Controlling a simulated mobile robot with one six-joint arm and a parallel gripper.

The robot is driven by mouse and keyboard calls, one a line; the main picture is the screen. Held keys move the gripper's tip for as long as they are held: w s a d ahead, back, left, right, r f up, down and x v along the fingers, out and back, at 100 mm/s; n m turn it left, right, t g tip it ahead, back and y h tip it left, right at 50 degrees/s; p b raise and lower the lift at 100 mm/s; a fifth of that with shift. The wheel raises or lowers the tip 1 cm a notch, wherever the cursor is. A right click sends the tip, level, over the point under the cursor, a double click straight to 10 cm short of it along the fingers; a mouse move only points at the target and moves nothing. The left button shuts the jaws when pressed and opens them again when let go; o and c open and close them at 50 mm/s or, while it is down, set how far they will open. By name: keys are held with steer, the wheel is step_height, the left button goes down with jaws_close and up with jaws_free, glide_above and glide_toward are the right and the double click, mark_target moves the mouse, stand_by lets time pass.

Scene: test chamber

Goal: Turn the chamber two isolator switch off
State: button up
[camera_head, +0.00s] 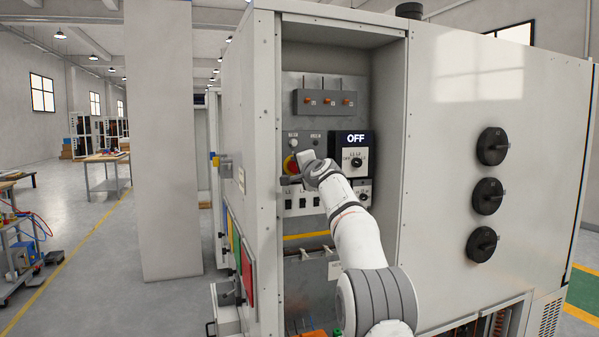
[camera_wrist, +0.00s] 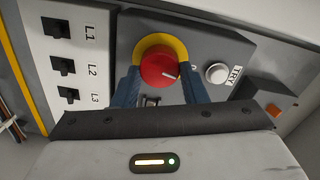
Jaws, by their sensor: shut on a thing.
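The isolator switch is a red rotary knob (camera_wrist: 158,71) on a yellow ring, set in a grey panel in the wrist view.
Black switches (camera_wrist: 64,66) marked L1, L2 and L3 lie left of the knob, and a white button (camera_wrist: 216,74) marked TRY lies right. A selector (camera_head: 356,161) under an OFF display is beside my wrist. The bay's side walls (camera_head: 388,130) enclose my arm.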

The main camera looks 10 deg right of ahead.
steer(key=shift+f+n, duration=0.1)
steer(key=shift+n, duration=0.9)
steer(key=shift+b, duration=0.3)
steer(key=o, duration=1)
steer(key=s+b, duration=0.2)
steer(key=s+d+b, duration=0.1)
steer(key=s+b, duration=0.1)
steer(key=s, duration=0.1)
steer(key=s+b, duration=0.2)
steer(key=shift+s+d, duration=0.2)
steer(key=shift+s, duration=0.1)
